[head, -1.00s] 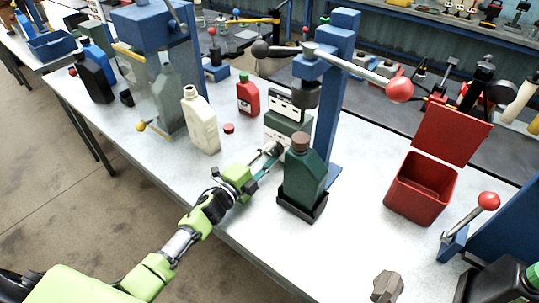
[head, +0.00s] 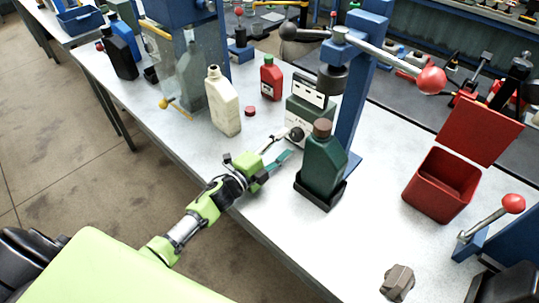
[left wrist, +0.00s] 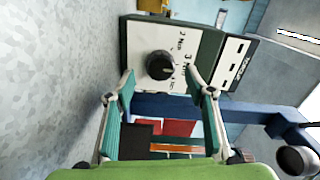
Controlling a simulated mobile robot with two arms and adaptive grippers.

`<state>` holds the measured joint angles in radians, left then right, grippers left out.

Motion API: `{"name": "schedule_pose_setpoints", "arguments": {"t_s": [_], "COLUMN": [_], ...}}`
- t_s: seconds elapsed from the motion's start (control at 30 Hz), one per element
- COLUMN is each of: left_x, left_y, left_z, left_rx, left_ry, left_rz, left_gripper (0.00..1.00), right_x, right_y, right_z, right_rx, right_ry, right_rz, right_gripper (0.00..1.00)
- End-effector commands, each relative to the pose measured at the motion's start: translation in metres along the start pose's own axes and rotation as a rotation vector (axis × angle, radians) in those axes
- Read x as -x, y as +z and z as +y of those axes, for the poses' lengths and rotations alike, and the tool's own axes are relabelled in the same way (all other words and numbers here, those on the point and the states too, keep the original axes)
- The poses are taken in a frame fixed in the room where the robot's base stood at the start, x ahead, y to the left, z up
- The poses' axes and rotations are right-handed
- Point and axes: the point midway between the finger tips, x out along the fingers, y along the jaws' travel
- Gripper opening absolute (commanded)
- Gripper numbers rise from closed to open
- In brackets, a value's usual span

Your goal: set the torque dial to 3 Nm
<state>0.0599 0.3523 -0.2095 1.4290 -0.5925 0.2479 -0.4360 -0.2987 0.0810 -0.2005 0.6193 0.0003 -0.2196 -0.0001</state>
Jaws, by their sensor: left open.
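The torque dial is a round black knob (left wrist: 160,65) on the pale front of a grey-green box (head: 310,112). It also shows in the head view (head: 296,134). Printed Nm marks stand beside the knob in the left wrist view; a small light mark is on the knob's edge, but I cannot read its setting surely. My left gripper (head: 280,150) is open and empty, a little in front of the dial. In the left wrist view its teal fingers (left wrist: 161,85) stand apart on either side of the knob, without visible contact. My right gripper is out of view.
A dark green bottle (head: 322,168) in a black holder stands just right of the gripper, beside the blue press column (head: 362,75). A cream bottle (head: 223,105), red bottle (head: 271,80) and red cap (head: 250,111) stand left. A red bin (head: 437,190) is right.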

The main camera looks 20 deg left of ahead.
Motion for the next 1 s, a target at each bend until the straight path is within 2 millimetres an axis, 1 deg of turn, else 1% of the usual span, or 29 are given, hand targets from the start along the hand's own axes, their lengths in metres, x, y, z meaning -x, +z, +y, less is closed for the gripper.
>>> {"name": "schedule_pose_setpoints", "arguments": {"t_s": [0.03,0.2,0.3,0.4,0.5,0.6,1.0], "left_x": [0.013,0.050,0.067,0.080,0.087,0.090,0.090], "left_y": [0.000,0.001,0.000,0.001,0.001,0.001,0.001], "left_z": [0.002,0.002,0.001,0.001,0.001,0.000,0.000], "left_rx": [0.001,0.001,0.000,0.001,0.001,0.001,0.001], "left_ry": [0.003,0.003,0.002,0.002,0.001,0.000,0.000], "left_rz": [-0.001,-0.001,-0.001,-0.001,-0.001,0.000,-0.001], "left_gripper": [0.49,0.49,0.49,0.49,0.49,0.49,0.49], "right_x": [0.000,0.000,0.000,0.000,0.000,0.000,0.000], "right_y": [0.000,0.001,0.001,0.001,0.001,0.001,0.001], "right_z": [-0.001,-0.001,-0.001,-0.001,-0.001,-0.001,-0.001], "right_rx": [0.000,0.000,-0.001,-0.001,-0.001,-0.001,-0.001], "right_ry": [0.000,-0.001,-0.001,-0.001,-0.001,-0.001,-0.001], "right_rz": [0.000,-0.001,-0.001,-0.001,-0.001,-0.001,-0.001], "right_gripper": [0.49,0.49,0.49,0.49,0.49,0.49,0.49]}}
